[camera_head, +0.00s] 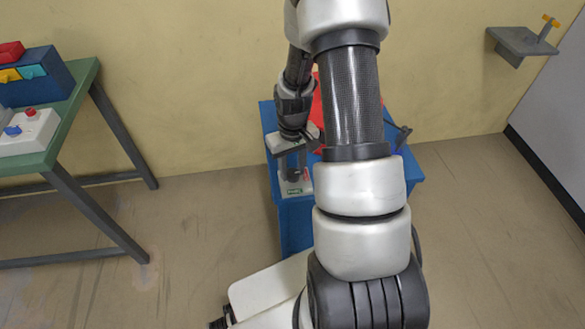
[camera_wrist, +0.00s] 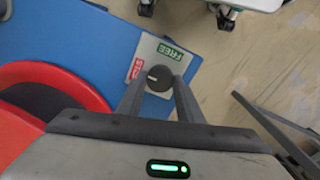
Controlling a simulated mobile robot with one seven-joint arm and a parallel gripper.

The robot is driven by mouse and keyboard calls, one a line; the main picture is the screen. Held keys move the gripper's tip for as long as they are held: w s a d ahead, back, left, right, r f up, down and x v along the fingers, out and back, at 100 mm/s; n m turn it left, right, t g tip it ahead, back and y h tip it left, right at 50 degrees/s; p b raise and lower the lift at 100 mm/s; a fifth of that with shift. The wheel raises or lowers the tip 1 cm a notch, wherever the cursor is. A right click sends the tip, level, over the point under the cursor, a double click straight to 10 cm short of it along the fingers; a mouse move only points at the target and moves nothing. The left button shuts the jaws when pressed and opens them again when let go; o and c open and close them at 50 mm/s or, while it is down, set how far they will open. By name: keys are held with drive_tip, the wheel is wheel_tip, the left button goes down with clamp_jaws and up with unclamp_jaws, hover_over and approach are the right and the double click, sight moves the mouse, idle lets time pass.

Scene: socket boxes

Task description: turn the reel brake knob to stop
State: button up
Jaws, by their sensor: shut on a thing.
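In the wrist view, the round dark brake knob (camera_wrist: 160,82) sits on a pale plate (camera_wrist: 190,66) with a green FREE label (camera_wrist: 168,52) and a red STOP label (camera_wrist: 135,69). A small white mark on the knob lies on its left side, the side toward the STOP label. My gripper (camera_wrist: 161,86) has one finger on each side of the knob and is shut on it. In the head view, my gripper (camera_head: 298,166) reaches down to the plate and hides most of the knob.
The plate is on a blue cabinet (camera_head: 293,222), beside a large red reel (camera_wrist: 60,84). A green-topped table (camera_head: 62,132) with boxes stands left. A small grey wall shelf (camera_head: 520,42) is at upper right.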

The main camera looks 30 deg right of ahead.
drive_tip(key=o, duration=1.1)
drive_tip(key=shift+c, duration=0.2)
drive_tip(key=shift+r, duration=0.1)
wheel_tip(320, 180, up, 17)
drive_tip(key=p, duration=0.3)
drive_tip(key=shift+r, duration=0.15)
wheel_tip(320, 180, up, 15)
drive_tip(key=t, duration=0.3)
hover_over(292, 173)
drive_tip(key=s+a, duration=0.7)
drive_tip(key=s+a+r+t, duration=0.35)
drive_tip(key=s+r, duration=0.25)
drive_tip(key=s, duration=0.4)
wheel_tip(292, 173, up, 15)
drive_tip(key=p, duration=1.5)
drive_tip(key=shift+w+a+f+g, duration=0.15)
drive_tip(key=shift+w+a+g, duration=0.15)
drive_tip(key=shift+a+g, duration=0.15)
